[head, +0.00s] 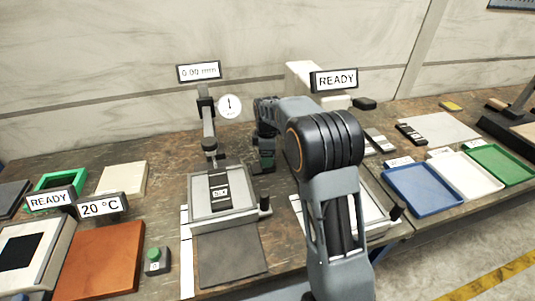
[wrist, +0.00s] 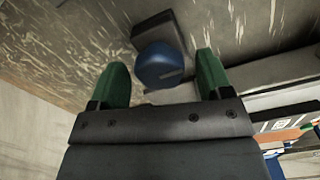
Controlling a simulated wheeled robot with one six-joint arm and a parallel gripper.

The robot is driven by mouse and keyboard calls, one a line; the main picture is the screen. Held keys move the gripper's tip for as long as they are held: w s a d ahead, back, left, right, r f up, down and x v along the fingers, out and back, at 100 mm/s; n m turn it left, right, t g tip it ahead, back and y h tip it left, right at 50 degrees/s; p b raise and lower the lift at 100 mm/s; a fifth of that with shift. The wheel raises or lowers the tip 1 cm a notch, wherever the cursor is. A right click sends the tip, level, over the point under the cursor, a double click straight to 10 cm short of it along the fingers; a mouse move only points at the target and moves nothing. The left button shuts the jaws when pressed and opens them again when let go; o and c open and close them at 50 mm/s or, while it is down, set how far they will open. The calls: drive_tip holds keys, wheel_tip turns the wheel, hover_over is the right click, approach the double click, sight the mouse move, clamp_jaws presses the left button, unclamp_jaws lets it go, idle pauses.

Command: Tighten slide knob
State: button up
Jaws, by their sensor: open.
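A blue round knob (wrist: 160,66) with a small pale mark shows in the wrist view, beside a dark block (wrist: 152,27). My gripper (wrist: 163,78) is open, with one green finger on each side of the knob. Gaps show between the knob and both fingers, so it appears not to be held. In the head view my gripper (head: 264,160) is at the back of the bench, partly behind my own arm. The knob is hidden in that view. I cannot tell how tight it is.
A gauge stand (head: 208,130) with a "0.00 mm" display (head: 199,72) stands just left of my gripper. A "READY" sign (head: 334,80) is behind my arm. Blue (head: 421,189), white (head: 467,173) and green (head: 503,163) trays lie at the right.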

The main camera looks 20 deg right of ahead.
drive_tip(key=shift+c, duration=0.3)
drive_tip(key=c, duration=0.9)
drive_tip(key=shift+o, duration=0.2)
drive_tip(key=m+p, duration=0.1)
drive_tip(key=m, duration=0.3)
drive_tip(key=shift+r, duration=0.1)
drive_tip(key=m+p, duration=0.1)
drive_tip(key=m, duration=0.4)
drive_tip(key=m+p, duration=0.1)
drive_tip(key=m, duration=0.6)
drive_tip(key=shift+m, duration=0.3)
drive_tip(key=m+p, duration=0.1)
drive_tip(key=m, duration=0.5)
drive_tip(key=shift+m, duration=0.3)
